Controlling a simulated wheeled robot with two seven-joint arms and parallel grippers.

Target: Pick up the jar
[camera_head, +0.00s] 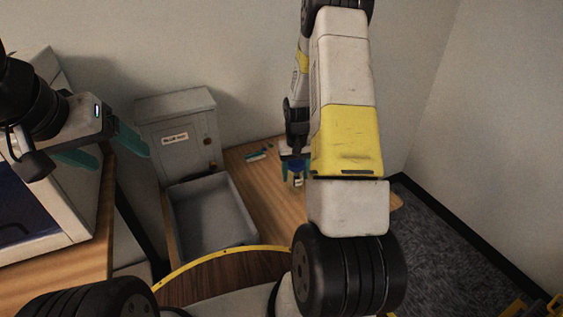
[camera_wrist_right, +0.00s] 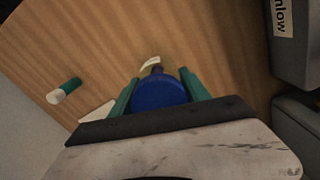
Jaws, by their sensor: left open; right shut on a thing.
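The jar (camera_head: 297,181) is small with a blue lid and stands out beneath my right gripper in the head view, over the wooden table. In the right wrist view its round blue lid (camera_wrist_right: 158,93) sits between the two teal fingers. My right gripper (camera_head: 295,163) is shut on the jar, and its arm hides part of the area around it. I cannot tell whether the jar touches the table. My left gripper (camera_head: 105,149) is open and empty at the left, in front of the white cabinet and away from the jar.
A teal and white cylinder (camera_wrist_right: 64,91) lies on the wooden table (camera_head: 255,190). A grey box with a label (camera_head: 177,140) stands behind an empty grey tray (camera_head: 215,215). A white cabinet with a dark blue inside (camera_head: 75,205) is at the left. Walls close the back and right.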

